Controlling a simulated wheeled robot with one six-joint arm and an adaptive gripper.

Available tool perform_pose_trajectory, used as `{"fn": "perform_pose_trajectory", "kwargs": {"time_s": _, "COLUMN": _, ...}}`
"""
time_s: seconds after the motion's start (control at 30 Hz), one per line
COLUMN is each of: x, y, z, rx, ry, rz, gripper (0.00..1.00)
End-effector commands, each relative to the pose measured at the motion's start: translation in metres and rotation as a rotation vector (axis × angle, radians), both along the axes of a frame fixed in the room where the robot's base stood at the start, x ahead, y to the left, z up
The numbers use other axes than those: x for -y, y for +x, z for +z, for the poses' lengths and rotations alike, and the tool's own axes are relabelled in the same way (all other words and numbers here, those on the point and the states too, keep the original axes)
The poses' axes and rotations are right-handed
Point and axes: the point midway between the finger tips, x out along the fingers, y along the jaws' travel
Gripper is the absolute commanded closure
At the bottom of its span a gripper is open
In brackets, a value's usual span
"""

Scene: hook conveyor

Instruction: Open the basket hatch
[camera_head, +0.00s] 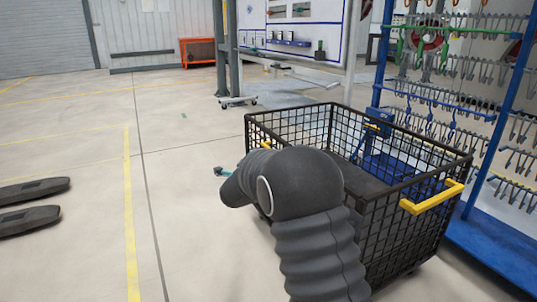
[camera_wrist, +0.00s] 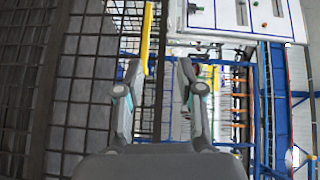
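The black wire basket (camera_head: 400,225) stands on the floor at centre right, with a yellow handle (camera_head: 432,198) on its right end. A yellow piece (camera_head: 266,144) shows at its left end, partly hidden by my arm. My gripper (camera_head: 222,171) is mostly hidden behind my arm, left of the basket. In the wrist view, my gripper (camera_wrist: 160,78) has its two fingers apart, with nothing clearly held between them. A yellow bar (camera_wrist: 147,38) on the basket mesh (camera_wrist: 85,85) lies just beyond the left fingertip. I cannot make out the hatch edges or whether it is open.
A blue-framed rack (camera_head: 466,95) with many metal hooks stands behind and right of the basket. A white board (camera_head: 292,30) stands behind. Two dark flat forks (camera_head: 30,190) lie at left. The floor between is clear.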

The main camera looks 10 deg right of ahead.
Motion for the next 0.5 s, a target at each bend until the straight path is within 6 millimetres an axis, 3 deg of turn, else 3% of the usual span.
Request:
{"fn": "perform_pose_trajectory", "kwargs": {"time_s": 0.03, "x": 0.0, "y": 0.005, "z": -0.014, "rx": 0.019, "ry": 0.015, "rz": -0.03, "gripper": 0.62}}
{"fn": "perform_pose_trajectory", "kwargs": {"time_s": 0.2, "x": 0.004, "y": 0.01, "z": -0.031, "rx": 0.068, "ry": 0.05, "rz": -0.097, "gripper": 0.62}}
{"fn": "perform_pose_trajectory", "kwargs": {"time_s": 0.37, "x": 0.009, "y": 0.019, "z": -0.033, "rx": 0.079, "ry": 0.055, "rz": -0.111, "gripper": 0.62}}
{"fn": "perform_pose_trajectory", "kwargs": {"time_s": 0.5, "x": 0.019, "y": 0.036, "z": -0.033, "rx": 0.077, "ry": 0.055, "rz": -0.112, "gripper": 0.62}}
